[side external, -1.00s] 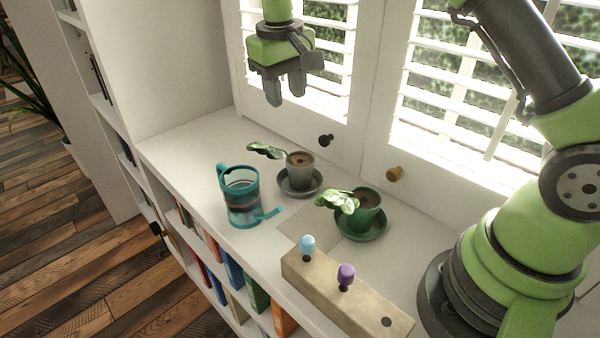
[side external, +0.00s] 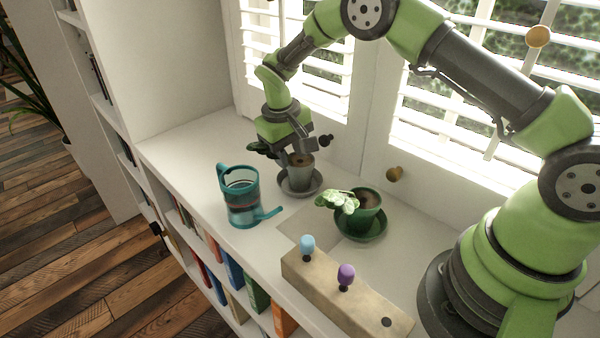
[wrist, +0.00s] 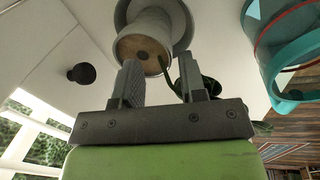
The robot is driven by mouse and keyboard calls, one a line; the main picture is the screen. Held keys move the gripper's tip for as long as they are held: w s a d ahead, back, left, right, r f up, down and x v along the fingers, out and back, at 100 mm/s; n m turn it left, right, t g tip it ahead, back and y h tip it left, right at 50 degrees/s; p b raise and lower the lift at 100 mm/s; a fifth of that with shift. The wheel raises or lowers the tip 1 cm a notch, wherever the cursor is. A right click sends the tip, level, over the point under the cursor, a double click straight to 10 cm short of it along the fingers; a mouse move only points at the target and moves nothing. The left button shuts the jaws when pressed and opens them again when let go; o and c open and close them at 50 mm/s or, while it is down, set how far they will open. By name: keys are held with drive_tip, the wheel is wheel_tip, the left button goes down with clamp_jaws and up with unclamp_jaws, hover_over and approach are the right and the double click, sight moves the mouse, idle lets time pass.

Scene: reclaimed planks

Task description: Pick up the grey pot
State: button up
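The grey pot (side external: 299,178) stands upright on its grey saucer (side external: 313,188) near the back of the white shelf top, with soil and a leafy plant. In the wrist view, the grey pot (wrist: 150,22) lies just beyond my fingertips, its soil towards the camera. My gripper (side external: 289,157) points down right above the pot and hides part of the plant. In the wrist view, my gripper (wrist: 159,66) has its fingers apart, with the plant's stem and leaves between and behind the right finger. I cannot tell whether a finger touches the pot.
A teal watering can (side external: 240,205) stands left of the grey pot. A green pot (side external: 367,205) with a plant stands on a green saucer to the right. A wooden block (side external: 330,290) with blue and purple pegs lies in front. The shuttered window is close behind.

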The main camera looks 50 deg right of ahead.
drive_tip(key=shift+f, duration=0.35)
clamp_jaws()
wheel_tip(320, 180, up, 13)
idle(0.8)
drive_tip(key=n, duration=0.4)
hover_over(292, 166)
drive_tip(key=shift+t, duration=0.3)
wheel_tip(292, 166, down, 9)
drive_tip(key=shift+f, duration=1.65)
